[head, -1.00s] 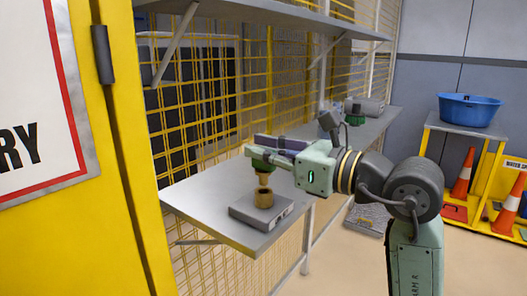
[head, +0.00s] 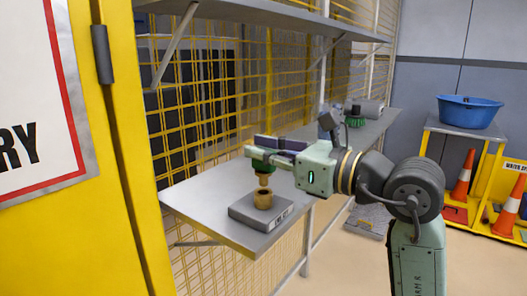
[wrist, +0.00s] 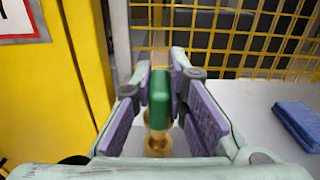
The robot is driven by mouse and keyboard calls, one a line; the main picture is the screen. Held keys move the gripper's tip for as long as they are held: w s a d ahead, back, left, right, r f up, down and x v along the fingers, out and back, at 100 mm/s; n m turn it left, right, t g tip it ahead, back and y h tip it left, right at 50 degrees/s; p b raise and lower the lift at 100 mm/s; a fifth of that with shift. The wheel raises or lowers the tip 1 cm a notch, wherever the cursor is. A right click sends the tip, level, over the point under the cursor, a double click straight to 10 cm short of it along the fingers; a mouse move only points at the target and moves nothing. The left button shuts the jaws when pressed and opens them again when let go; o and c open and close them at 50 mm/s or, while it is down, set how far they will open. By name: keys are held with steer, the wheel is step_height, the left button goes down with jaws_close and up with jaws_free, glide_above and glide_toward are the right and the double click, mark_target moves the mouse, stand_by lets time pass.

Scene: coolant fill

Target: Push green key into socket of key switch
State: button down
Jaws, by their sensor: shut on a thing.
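The green key (wrist: 159,98) is held between the finger pads of my gripper (wrist: 163,85) in the wrist view. In the head view my gripper (head: 262,155) is shut on the green key (head: 263,164), with its brass lower part pointing down. The key switch (head: 261,210) is a grey block with a brass socket (head: 263,198) on top, lying on the grey shelf. The key's brass end is right above or at the socket's mouth; how deep it sits I cannot tell. The brass socket also shows under the key in the wrist view (wrist: 158,147).
A blue object (wrist: 298,122) lies on the shelf in the wrist view. A blue basin (head: 470,112) stands far right.

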mark_target(274, 173)
steer(key=shift+f+b, duration=1.65)
steer(key=shift+f, duration=0.1)
steer(key=c, duration=1.5)
jaws_free()
steer(key=shift+s, duration=0.1)
steer(key=v, duration=1.2)
steer(key=shift+d, duration=0.1)
